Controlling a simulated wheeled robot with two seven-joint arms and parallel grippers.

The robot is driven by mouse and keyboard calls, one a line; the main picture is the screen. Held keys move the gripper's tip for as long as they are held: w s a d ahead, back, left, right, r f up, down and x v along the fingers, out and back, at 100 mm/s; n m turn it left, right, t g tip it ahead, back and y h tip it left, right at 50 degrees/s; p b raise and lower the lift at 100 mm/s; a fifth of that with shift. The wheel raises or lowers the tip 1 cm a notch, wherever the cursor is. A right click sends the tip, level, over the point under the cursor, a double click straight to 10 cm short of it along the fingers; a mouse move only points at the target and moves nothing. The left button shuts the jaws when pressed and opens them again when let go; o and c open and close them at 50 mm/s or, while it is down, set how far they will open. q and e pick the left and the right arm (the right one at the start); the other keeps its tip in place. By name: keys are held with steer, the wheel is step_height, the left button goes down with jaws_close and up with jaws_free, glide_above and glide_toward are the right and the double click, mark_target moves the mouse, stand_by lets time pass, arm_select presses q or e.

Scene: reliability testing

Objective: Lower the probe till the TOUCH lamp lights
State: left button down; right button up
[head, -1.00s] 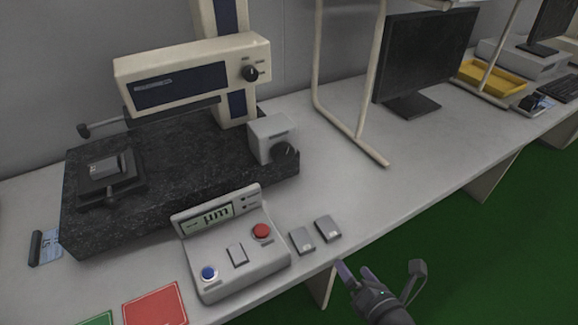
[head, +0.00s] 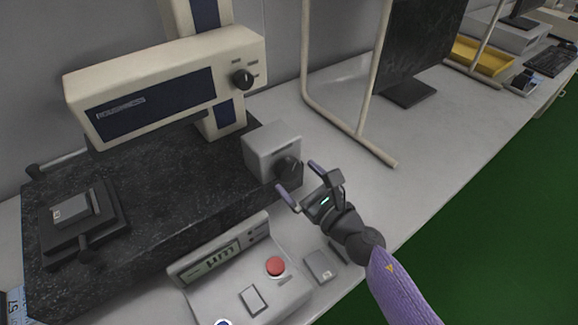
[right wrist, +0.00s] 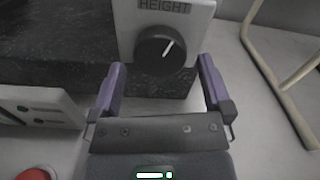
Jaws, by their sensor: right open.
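The measuring machine has a cream head (head: 165,85) on a column over a dark granite base (head: 170,190). A thin probe arm (head: 62,160) runs left below the head, above a small grey block (head: 75,208) on a dark stage. A grey box with a black knob (head: 288,168) sits at the base's right corner; the right wrist view shows its knob (right wrist: 158,50) under the label HEIGHT. My right gripper (head: 296,175) is open and empty, its fingers just short of the knob, one to each side. The console's small lamps (head: 255,233) are too small to read. My left gripper is out of view.
The console (head: 225,290) with a red button (head: 276,266) stands in front of the base, left of my right gripper. A small grey box (head: 320,264) lies beside it. A cream frame (head: 350,132) and monitor (head: 425,40) stand behind right. Bench between is clear.

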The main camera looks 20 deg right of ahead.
steer(key=shift+x, duration=1.5)
steer(key=c, duration=1.1)
